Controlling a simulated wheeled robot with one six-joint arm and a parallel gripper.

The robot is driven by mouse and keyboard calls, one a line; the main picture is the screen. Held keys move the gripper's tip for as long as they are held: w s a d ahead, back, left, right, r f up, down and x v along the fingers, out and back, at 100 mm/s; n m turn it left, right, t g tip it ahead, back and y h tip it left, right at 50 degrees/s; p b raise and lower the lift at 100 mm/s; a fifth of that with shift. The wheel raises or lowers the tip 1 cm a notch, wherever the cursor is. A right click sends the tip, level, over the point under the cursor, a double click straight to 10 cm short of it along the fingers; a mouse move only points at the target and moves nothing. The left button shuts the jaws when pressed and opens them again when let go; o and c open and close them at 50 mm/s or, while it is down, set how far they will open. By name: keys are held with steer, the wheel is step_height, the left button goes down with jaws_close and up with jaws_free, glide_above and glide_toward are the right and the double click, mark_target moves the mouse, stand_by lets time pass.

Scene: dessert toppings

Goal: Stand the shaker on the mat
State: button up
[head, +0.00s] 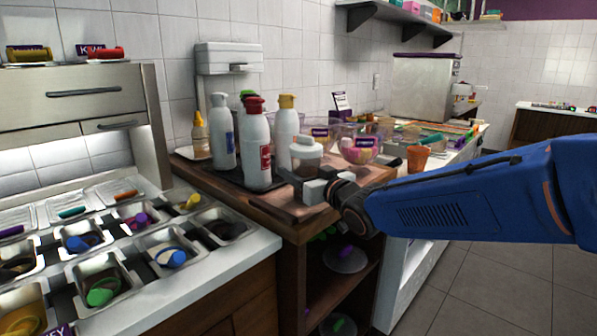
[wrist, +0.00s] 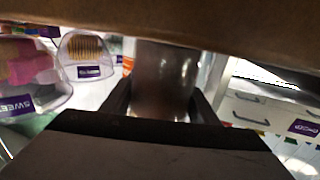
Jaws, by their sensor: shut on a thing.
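In the wrist view the shaker (wrist: 165,80) is between the two dark fingers (wrist: 165,104). A flat brown patch (head: 288,208), perhaps the mat, lies on the counter just below and left of my gripper. The gripper hides the shaker's base, so I cannot tell whether it touches the surface.
Several squeeze bottles (head: 257,145) stand on a dark tray (head: 232,178) close to the shaker's left. Candy bowls (head: 360,150) are behind it to the right, with an orange cup (head: 418,158). Topping pans (head: 172,250) fill the left counter.

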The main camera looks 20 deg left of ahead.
steer(key=o, duration=1.3)
steer(key=shift+s+d, duration=0.15)
steer(key=shift+d, duration=0.05)
steer(key=v, duration=1.1)
steer(key=shift+s+d, duration=0.15)
steer(key=shift+d, duration=0.05)
